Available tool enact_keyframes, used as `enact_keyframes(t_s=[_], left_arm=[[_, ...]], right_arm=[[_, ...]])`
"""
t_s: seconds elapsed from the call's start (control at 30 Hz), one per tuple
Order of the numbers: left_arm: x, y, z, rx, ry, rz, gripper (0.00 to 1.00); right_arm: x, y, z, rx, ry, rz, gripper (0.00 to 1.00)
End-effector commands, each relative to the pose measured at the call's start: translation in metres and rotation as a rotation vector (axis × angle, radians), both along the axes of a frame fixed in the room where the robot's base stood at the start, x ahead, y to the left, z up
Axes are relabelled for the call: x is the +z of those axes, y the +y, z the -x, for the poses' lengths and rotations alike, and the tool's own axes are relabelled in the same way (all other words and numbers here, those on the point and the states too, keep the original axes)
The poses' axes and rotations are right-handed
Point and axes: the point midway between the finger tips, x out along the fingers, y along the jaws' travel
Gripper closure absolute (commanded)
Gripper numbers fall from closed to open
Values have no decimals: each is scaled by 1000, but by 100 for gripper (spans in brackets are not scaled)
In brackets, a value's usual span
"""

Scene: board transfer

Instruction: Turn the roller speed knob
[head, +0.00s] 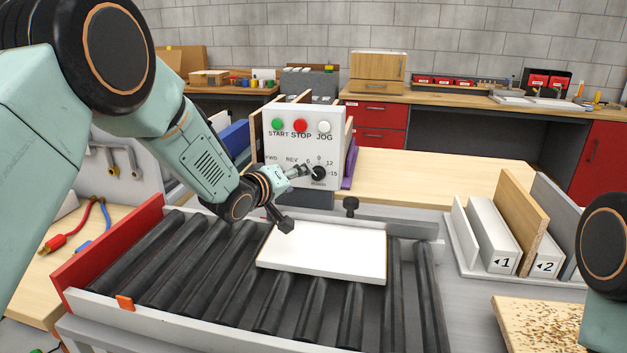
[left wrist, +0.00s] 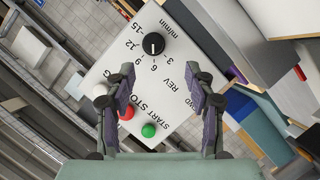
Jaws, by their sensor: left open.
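The roller speed knob (head: 319,174) is black and round, on the lower right of a white control panel (head: 283,155). A scale in m/min surrounds it. In the left wrist view the knob (left wrist: 153,44) is in full sight above centre, with a small light mark on its face; its exact setting is too small to tell. My left gripper (head: 297,198) is open and empty in front of the panel, its upper finger overlapping the knob's left side in the head view. In the left wrist view its fingers (left wrist: 162,84) are spread wide, with the knob beyond and between them. My right gripper is out of view.
Green START (head: 277,125), red STOP (head: 300,126) and white JOG (head: 324,127) buttons sit above the knob. A white board (head: 330,254) lies on the dark rollers (head: 200,262) below my left gripper. A rack (head: 462,240) of numbered boards stands at right.

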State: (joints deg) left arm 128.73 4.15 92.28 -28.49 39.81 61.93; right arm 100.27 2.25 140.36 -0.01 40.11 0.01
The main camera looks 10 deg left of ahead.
Motion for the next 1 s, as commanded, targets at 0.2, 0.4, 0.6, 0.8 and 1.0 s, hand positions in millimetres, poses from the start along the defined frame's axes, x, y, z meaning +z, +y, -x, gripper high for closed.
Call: enact_keyframes(t_s=[0.2,0.4,0.6,0.8,1.0], left_arm=[[-4,-5,-10,-2,-1,-3,46],[-12,-11,-33,-1,-1,-1,46],[-18,-18,-54,-4,-1,-2,46],[-20,-22,-66,-3,-1,-1,46],[-21,-23,-70,-1,0,-1,46]], right_arm=[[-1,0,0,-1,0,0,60],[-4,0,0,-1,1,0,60],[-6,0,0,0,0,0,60],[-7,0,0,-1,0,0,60],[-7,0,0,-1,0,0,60]])
